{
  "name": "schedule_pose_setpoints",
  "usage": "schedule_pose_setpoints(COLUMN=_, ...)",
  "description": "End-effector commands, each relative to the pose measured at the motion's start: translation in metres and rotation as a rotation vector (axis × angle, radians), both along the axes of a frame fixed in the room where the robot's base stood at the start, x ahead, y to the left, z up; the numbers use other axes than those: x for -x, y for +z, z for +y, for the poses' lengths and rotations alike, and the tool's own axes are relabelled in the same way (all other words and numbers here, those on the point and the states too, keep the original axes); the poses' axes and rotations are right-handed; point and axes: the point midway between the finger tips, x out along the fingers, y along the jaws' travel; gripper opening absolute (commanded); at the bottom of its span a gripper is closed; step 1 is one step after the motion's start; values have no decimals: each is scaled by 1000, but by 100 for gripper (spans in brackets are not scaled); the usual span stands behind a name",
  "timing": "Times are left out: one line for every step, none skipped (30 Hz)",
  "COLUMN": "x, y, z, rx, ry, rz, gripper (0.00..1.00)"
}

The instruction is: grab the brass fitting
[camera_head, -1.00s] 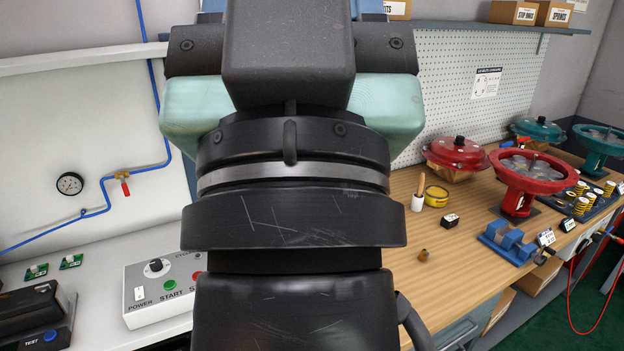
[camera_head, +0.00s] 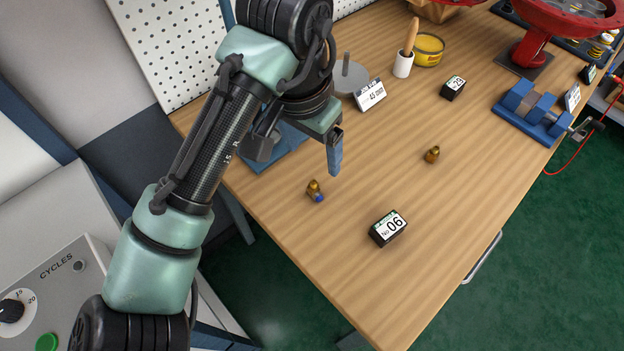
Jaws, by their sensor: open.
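In the head view a small brass fitting (camera_head: 432,154) lies on the wooden bench, right of my gripper. A second small brass piece with a blue end (camera_head: 315,191) lies nearer, just below and left of my gripper. My gripper (camera_head: 334,156) hangs above the bench, pointing down, apart from both pieces. It is open, and nothing shows held in it. One blue-tipped finger shows clearly; the other is hard to make out behind the wrist.
A black block marked 06 (camera_head: 388,228) stands near the bench's front edge. A blue fixture (camera_head: 532,111), another black block (camera_head: 453,88), a white cup with a wooden handle (camera_head: 404,62) and a yellow tin (camera_head: 428,50) stand further back. Bare wood surrounds the right fitting.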

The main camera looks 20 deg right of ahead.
Motion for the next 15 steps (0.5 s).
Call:
schedule_pose_setpoints(x=2, y=-10, z=3, rx=-13, ry=0, rz=15, gripper=81)
schedule_pose_setpoints(x=2, y=-14, z=3, rx=-16, ry=0, rz=19, gripper=81)
schedule_pose_setpoints(x=2, y=-22, z=2, rx=-16, ry=-2, rz=21, gripper=81)
schedule_pose_setpoints(x=1, y=-27, z=1, rx=-15, ry=-2, rz=20, gripper=81)
schedule_pose_setpoints(x=1, y=-33, z=0, rx=-15, ry=-1, rz=19, gripper=81)
schedule_pose_setpoints(x=0, y=-41, z=-1, rx=-14, ry=-1, rz=19, gripper=81)
schedule_pose_setpoints(x=0, y=-47, z=-2, rx=-14, ry=-1, rz=19, gripper=81)
schedule_pose_setpoints(x=-1, y=-52, z=-3, rx=-13, ry=-1, rz=18, gripper=81)
schedule_pose_setpoints(x=-2, y=-58, z=-3, rx=-14, ry=-1, rz=16, gripper=81)
schedule_pose_setpoints(x=-2, y=-62, z=-4, rx=-13, ry=-1, rz=16, gripper=81)
schedule_pose_setpoints(x=-3, y=-66, z=-5, rx=-13, ry=0, rz=16, gripper=81)
schedule_pose_setpoints(x=-3, y=-70, z=-5, rx=-12, ry=-1, rz=15, gripper=81)
schedule_pose_setpoints(x=-3, y=-72, z=-6, rx=-11, ry=-1, rz=15, gripper=81)
schedule_pose_setpoints(x=-3, y=-74, z=-7, rx=-11, ry=-2, rz=14, gripper=81)
schedule_pose_setpoints(x=-3, y=-76, z=-7, rx=-11, ry=-2, rz=14, gripper=81)
